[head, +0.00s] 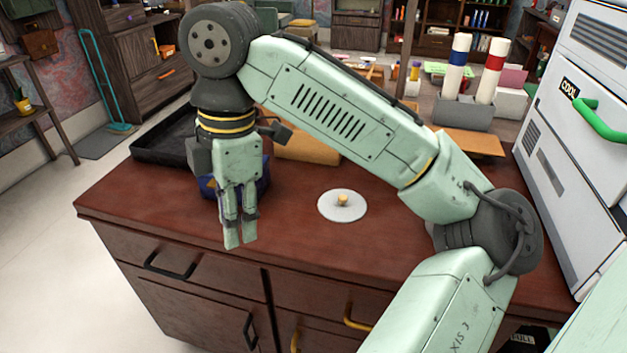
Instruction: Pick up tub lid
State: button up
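The tub lid (325,208) is a flat white disc with a small tan knob in its middle. It lies on the brown-red desk top (300,235), right of my gripper in the head view. My gripper (241,240) points downward near the desk's front edge, to the left of the lid and apart from it. Its two fingers are side by side with their tips together, and nothing shows between them. The height of the fingertips over the desk is hard to judge.
A dark blue object (262,183) is partly hidden behind my gripper. A black tray (150,152) and a yellow-tan item (305,148) lie further back. A grey holder (462,111) with tubes and a white cabinet (590,130) stand at right. The desk around the lid is clear.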

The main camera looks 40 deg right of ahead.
aim_at(344, 206)
jog(key=i+j+z, duration=0.2)
jog(key=z, duration=0.2)
jog(key=i+j+z, duration=0.5)
jog(key=z, duration=0.3)
jog(key=i+j+z, duration=0.15)
jog(key=j+z, duration=0.65)
jog(key=i+j, duration=0.05)
jog(key=j, duration=0.05)
